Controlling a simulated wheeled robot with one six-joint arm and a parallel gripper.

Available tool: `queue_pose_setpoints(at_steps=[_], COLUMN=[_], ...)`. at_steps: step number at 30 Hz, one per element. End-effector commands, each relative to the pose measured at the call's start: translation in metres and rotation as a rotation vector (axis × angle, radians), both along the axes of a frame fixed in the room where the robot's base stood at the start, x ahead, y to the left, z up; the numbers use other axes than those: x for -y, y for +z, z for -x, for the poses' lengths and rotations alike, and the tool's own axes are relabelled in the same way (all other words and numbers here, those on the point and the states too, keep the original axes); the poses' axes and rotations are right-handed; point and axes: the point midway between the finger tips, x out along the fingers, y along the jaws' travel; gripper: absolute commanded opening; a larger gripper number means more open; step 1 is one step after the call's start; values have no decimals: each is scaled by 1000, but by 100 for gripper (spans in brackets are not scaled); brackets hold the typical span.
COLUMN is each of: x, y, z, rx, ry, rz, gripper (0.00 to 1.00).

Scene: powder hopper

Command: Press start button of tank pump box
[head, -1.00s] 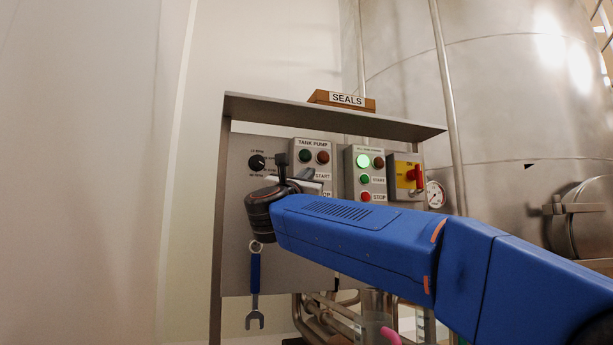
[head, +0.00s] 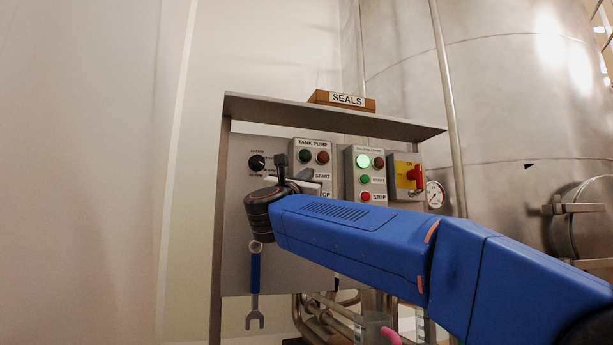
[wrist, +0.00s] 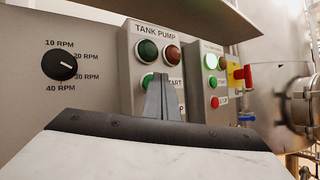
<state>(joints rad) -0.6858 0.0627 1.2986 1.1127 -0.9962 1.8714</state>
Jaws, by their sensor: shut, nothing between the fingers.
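The tank pump box (head: 313,148) is a grey box on the panel, with a dark green lamp and a dull red lamp on top. It also shows in the wrist view (wrist: 133,62). Its green start button (wrist: 148,80) is partly covered by my fingers in the wrist view, beside the START label. In the head view my gripper hides the button. My gripper (wrist: 164,82) is shut and empty, its tips in front of the start button. I cannot tell whether they touch it. In the head view my gripper (head: 306,175) reaches the box's lower part. The stop button is hidden.
A second box (head: 364,155) to the right has a lit green lamp and start and stop buttons. Beyond it are a yellow and red switch (head: 408,175) and a gauge (head: 436,194). An RPM dial (head: 257,162) is left. A shelf (head: 400,126) overhangs the boxes.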

Motion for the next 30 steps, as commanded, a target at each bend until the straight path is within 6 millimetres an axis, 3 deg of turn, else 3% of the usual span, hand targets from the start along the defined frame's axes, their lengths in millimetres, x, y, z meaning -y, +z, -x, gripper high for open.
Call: queue_pose_setpoints(at_steps=[17, 30], x=[-1, 4], y=[0, 0], z=[-2, 13], rx=[0, 0], ry=[0, 0], rz=[0, 0], gripper=[0, 0])
